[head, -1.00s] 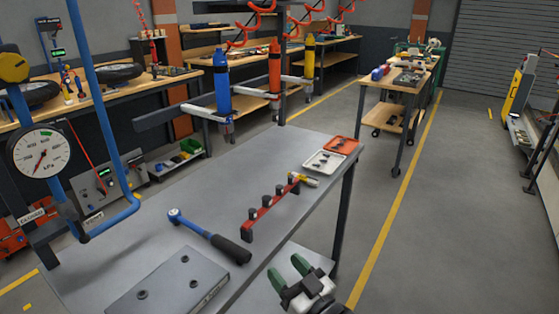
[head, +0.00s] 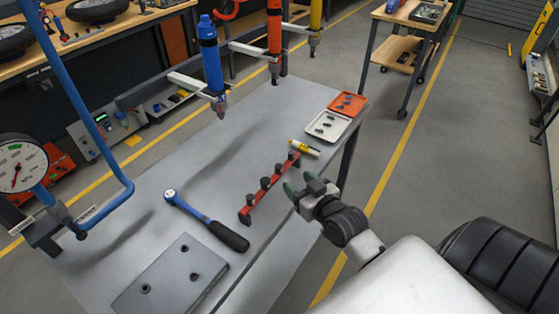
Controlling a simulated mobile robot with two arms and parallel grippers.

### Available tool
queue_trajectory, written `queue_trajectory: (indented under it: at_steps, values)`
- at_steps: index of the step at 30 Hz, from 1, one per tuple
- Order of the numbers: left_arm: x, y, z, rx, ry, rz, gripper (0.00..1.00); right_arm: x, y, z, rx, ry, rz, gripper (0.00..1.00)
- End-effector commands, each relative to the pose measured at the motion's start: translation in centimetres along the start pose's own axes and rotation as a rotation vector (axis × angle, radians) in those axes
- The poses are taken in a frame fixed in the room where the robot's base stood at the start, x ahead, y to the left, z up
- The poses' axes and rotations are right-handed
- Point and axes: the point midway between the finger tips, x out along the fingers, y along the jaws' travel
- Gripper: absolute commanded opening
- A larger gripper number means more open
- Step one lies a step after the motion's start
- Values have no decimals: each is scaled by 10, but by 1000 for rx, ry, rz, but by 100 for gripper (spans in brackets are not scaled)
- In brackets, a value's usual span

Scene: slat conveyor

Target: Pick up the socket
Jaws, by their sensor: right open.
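Several dark sockets stand in a row on a red rail (head: 257,204) on the grey workbench; one socket (head: 264,183) is near the rail's middle and another (head: 277,169) is farther along. My right gripper (head: 302,184) is open and empty, just right of the rail's far half, with its green-tipped fingers pointing toward it. It appears apart from the sockets. A blue ratchet wrench (head: 202,221) with a black handle lies left of the rail. My left gripper is not in view.
A grey plate with holes (head: 172,280) lies at the near end of the bench. A yellow tube (head: 305,148), a white tray (head: 328,127) and an orange tray (head: 348,103) are at the far right. Blue (head: 211,60) and red tools hang over the far edge. A gauge (head: 17,172) is at left.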

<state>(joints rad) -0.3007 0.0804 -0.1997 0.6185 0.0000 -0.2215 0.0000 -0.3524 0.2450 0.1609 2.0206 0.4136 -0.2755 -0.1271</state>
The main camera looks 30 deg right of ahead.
Motion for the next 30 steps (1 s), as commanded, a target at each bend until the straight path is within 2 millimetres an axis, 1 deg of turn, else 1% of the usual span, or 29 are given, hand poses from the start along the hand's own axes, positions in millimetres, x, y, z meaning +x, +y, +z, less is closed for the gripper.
queue_trajectory:
  at_steps: [1, 3, 7, 10, 14, 18, 21, 27, 28, 30]
  values:
    - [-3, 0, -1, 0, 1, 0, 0, 9, 0, -2, 1, 2, 1, 54]
    - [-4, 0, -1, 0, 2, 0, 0, 18, 0, -2, 0, 2, 1, 54]
    - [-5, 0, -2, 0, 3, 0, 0, 28, 0, -1, 0, 1, 0, 54]
    - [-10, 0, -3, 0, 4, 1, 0, 36, -1, -3, 1, 2, 0, 54]
    - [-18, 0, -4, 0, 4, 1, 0, 56, -4, -6, 2, 2, 0, 54]
    - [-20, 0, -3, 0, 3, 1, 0, 74, -4, -3, -1, 1, 1, 54]
    - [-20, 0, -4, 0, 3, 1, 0, 79, -4, -2, -1, 0, 1, 54]
    - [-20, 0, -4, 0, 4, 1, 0, 79, -4, -2, -1, 0, 1, 54]
    - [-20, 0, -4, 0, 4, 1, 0, 79, -4, -2, -1, 0, 1, 51]
    - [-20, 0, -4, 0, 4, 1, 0, 79, -4, -2, -1, 1, 1, 41]
